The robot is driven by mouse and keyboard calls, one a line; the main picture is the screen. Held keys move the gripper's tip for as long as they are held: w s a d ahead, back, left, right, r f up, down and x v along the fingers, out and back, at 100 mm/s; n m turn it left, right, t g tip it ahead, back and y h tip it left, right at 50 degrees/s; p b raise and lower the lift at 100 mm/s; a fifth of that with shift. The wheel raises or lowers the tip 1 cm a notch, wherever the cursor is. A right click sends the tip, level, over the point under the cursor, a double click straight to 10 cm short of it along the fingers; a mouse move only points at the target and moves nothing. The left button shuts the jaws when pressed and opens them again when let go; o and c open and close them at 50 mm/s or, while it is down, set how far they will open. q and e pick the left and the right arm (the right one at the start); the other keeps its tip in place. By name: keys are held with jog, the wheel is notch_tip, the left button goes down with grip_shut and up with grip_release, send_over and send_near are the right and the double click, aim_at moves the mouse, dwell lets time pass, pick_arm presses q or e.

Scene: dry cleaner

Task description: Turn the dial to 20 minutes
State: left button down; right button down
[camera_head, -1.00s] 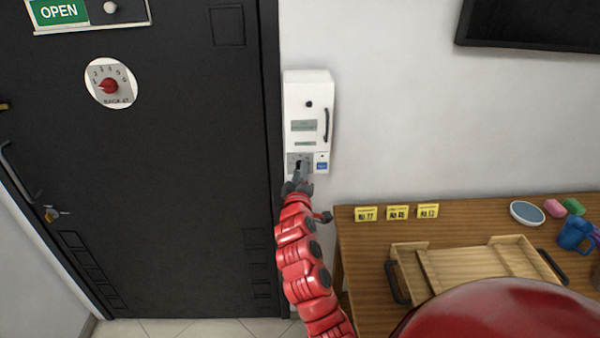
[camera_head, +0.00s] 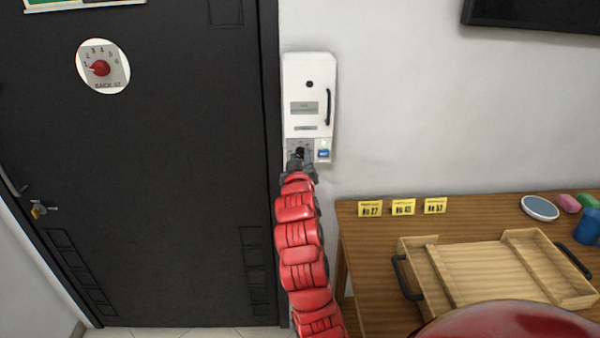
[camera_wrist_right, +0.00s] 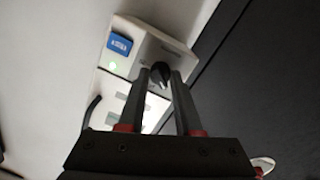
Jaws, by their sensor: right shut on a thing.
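A white wall box (camera_head: 308,92) hangs right of the black door, with a small display, a black handle and a grey panel at its bottom. The black dial (camera_head: 300,152) sits on that grey panel, mostly hidden behind my right gripper (camera_head: 300,160). In the right wrist view the dial knob (camera_wrist_right: 159,76) is between the two fingertips of my right gripper (camera_wrist_right: 160,80), which is shut on it. A blue button (camera_head: 323,154) is beside the dial, with a small green light below it in the wrist view. The dial's minute marks are too small to read. My left gripper is not in view.
The black door (camera_head: 180,180) carries a round sign with a red pointer (camera_head: 102,67). A wooden table (camera_head: 365,250) at right holds a wooden tray (camera_head: 415,245), yellow number tags (camera_head: 403,207) and a blue-grey dish (camera_head: 540,208). A dark screen (camera_head: 540,22) hangs above.

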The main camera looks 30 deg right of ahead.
jog(key=m+b, duration=0.3)
jog(key=b, duration=0.1)
jog(key=m+y+b, duration=0.1)
jog(key=m+b, duration=0.3)
jog(key=shift+f+m, duration=0.2)
jog(key=shift+m, duration=0.1)
jog(key=shift+d+m+b, duration=0.1)
jog(key=shift+m+b, duration=0.5)
jog(key=shift+m, duration=0.2)
jog(key=shift+m+y, duration=0.3)
jog(key=shift+m, duration=0.6)
jog(key=shift+r+m+t, duration=0.15)
jog(key=shift+m+t, duration=0.25)
jog(key=shift+m, duration=0.8)
jog(key=m+p, duration=0.1)
jog(key=m, duration=0.2)
jog(key=shift+s+r+m+y, duration=0.1)
jog(key=shift+m+y, duration=0.2)
jog(key=shift+m+p, duration=0.5)
jog(key=shift+m, duration=0.1)
